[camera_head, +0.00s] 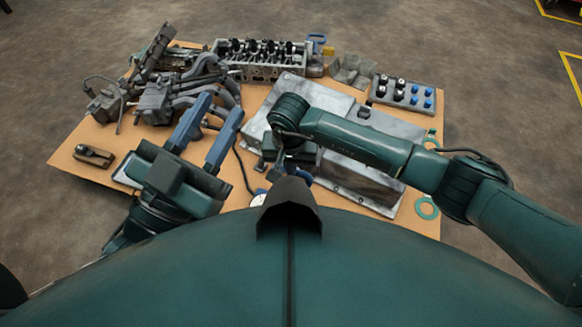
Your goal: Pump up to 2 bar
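A round white-faced thing with a blue rim, perhaps a gauge (258,199), shows at the table's near edge, partly hidden by the dark front part of my body. A thin black hose (241,166) runs from near my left gripper down toward it. I cannot make out a pump or read any pressure. My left gripper (222,105) has its two blue fingers spread apart over the table's left middle, pointing away from me, with nothing clearly between them. My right gripper (286,168) points down beside the large grey metal housing, mostly hidden by its own wrist; its fingers are unclear.
Engine manifold parts (155,100) fill the table's back left. A cylinder head (262,60) stands at the back, and a tray of black and blue caps (402,93) at the back right. The grey housing (385,125) takes up the centre right. A small brown block (93,156) lies at left.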

